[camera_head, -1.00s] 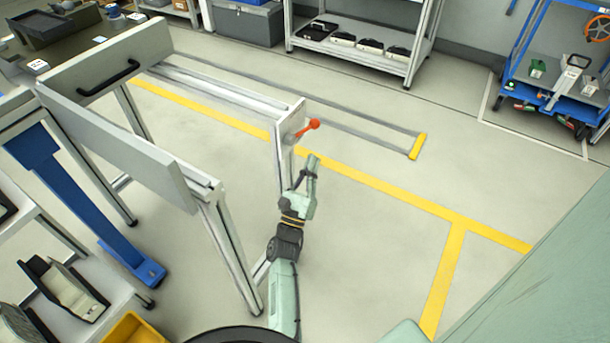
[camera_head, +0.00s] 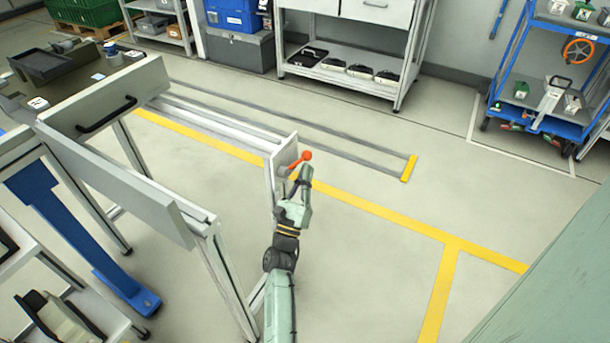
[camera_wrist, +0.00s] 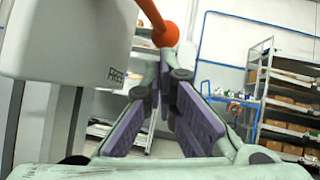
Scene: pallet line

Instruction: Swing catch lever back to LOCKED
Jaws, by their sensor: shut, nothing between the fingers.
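The catch lever (camera_head: 297,161) is an orange handle with a ball end. It sticks out to the right from the white end plate (camera_head: 284,158) of the rail frame. In the wrist view the lever (camera_wrist: 158,27) comes down from the top, with its ball just beyond and above my fingertips. The white housing (camera_wrist: 70,40) at left carries the label FREE (camera_wrist: 117,76); no LOCKED label is readable. My gripper (camera_head: 304,173) is shut and empty, just below the ball in the head view. Its purple-padded fingers also show in the wrist view (camera_wrist: 165,80). I cannot tell whether they touch the ball.
The frame's grey panel (camera_head: 115,180) and legs stand left of my arm. Yellow floor lines (camera_head: 380,211) cross open floor to the right. A shelf unit (camera_head: 345,85) and a blue cart (camera_head: 545,125) stand farther back.

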